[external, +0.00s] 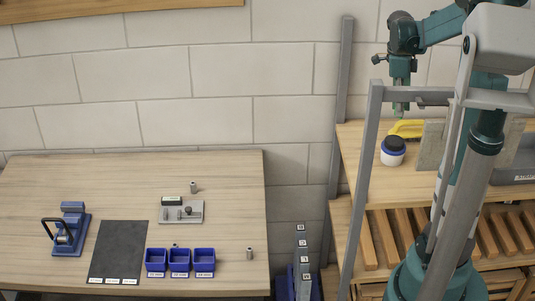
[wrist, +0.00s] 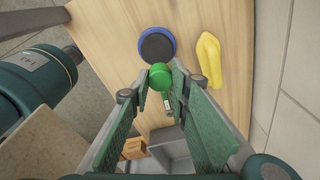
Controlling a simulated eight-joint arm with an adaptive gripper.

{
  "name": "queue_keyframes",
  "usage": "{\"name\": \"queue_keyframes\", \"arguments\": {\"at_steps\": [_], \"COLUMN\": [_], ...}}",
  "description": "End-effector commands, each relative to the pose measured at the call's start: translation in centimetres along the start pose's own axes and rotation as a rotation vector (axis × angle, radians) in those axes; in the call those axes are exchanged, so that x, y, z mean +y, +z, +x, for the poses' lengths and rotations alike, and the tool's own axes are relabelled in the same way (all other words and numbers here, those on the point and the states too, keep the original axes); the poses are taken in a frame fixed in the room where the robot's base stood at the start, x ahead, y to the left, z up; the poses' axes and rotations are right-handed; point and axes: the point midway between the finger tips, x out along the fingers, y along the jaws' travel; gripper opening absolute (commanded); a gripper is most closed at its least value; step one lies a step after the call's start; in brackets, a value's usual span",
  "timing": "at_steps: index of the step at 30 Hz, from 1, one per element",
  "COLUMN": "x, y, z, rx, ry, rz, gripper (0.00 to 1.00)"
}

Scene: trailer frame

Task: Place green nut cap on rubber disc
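The green nut cap (wrist: 159,76) is a small round green piece between my fingertips in the wrist view. My gripper (wrist: 161,77) is closed on it from both sides. In the external view my gripper (external: 401,107) points down above the wooden shelf, and the cap is too small to make out clearly. A round black disc face with a blue rim (wrist: 157,45) lies just beyond the cap in the wrist view. In the external view it looks like the black top of a short white-and-blue round body (external: 393,145). The cap appears apart from it.
A yellow object (wrist: 208,58) lies right of the disc, and also shows behind it in the external view (external: 407,128). A grey upright post (external: 364,180) stands at the shelf's left. A grey bin (wrist: 173,153) and a brown box (wrist: 134,148) sit nearer in the wrist view.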

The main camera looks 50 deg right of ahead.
Motion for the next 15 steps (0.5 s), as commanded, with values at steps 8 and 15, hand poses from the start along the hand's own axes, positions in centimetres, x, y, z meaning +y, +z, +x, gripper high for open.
{"name": "queue_keyframes", "arguments": {"at_steps": [8,15], "x": [0.0,0.0], "y": [0.2,0.6], "z": [1.3,4.2], "rx": [0.0,0.0], "ry": [0.0,0.0], "rz": [-0.001,-0.001], "gripper": [0.14,0.14]}}
